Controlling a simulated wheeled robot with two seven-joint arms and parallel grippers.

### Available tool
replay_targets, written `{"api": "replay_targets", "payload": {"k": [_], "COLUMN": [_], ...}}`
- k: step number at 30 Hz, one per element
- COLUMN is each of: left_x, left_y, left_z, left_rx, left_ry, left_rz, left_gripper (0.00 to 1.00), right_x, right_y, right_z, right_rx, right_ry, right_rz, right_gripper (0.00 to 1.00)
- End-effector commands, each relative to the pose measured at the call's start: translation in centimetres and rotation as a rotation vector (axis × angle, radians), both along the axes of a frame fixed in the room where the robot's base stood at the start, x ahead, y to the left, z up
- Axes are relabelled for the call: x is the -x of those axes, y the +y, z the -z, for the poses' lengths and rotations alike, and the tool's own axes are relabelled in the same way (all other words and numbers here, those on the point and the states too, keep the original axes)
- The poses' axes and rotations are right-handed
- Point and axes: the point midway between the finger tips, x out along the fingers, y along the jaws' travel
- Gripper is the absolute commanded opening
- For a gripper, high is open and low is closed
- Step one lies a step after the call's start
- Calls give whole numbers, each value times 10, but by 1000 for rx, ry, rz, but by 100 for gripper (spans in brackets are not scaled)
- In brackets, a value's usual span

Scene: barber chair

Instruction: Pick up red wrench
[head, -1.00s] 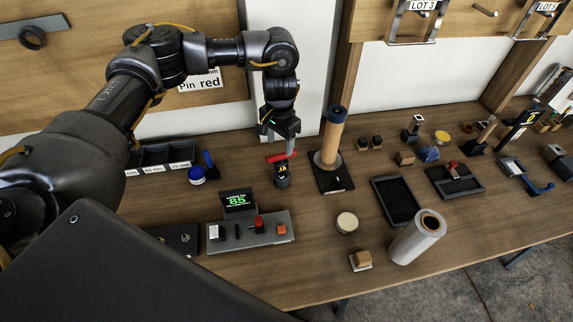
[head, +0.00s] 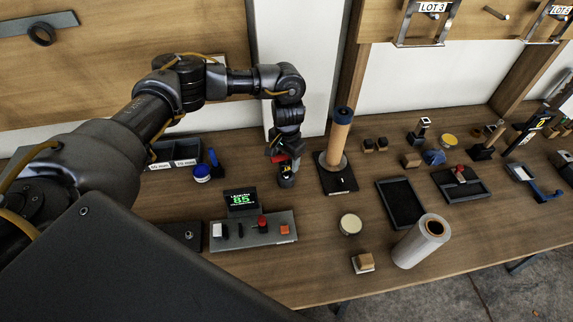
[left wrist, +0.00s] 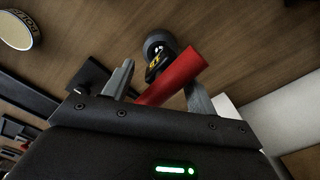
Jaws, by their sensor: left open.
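The red wrench shows as a red bar-like handle (left wrist: 172,80) between the two fingers of my left gripper (left wrist: 158,88) in the left wrist view. In the head view only a little of its red part (head: 279,158) shows, at the left gripper (head: 285,156). The gripper is open and points down around the red part. I cannot tell whether either finger touches it. A dark round piece with a yellow marking (left wrist: 158,55) is just beyond the red part; in the head view it (head: 287,180) stands on the bench below the gripper. My right gripper is not in view.
On the wooden bench (head: 310,260), a control box with a red button (head: 262,222) and green display is in front. A tall tan roll (head: 338,138) on a black base stands close right. A blue-lidded jar (head: 202,172) is left. A black tray (head: 400,203) lies farther right.

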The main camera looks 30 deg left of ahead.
Motion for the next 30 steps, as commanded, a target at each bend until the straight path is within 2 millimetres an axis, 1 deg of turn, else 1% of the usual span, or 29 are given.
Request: {"api": "replay_targets", "payload": {"k": [1,3,6,9,14,15,27,28,30], "left_x": [0,0,0,0,0,0,0,0,0], "left_y": [0,-1,0,0,0,0,0,0,0], "left_z": [4,16,26,30,31,31,30,30,30], "left_rx": [-2,-1,0,0,1,1,1,1,1], "left_ry": [3,2,1,1,0,0,0,0,0], "left_rz": [0,-1,0,1,1,1,1,1,0], "left_gripper": [57,57,57,57,57,56,4,0,0], "right_x": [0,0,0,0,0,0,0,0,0], "right_y": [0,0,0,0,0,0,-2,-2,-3], "right_z": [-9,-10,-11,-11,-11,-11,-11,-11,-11], "right_rx": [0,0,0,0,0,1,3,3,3], "right_ry": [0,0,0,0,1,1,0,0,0], "right_rz": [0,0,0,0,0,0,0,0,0], "right_gripper": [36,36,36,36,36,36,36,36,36]}}
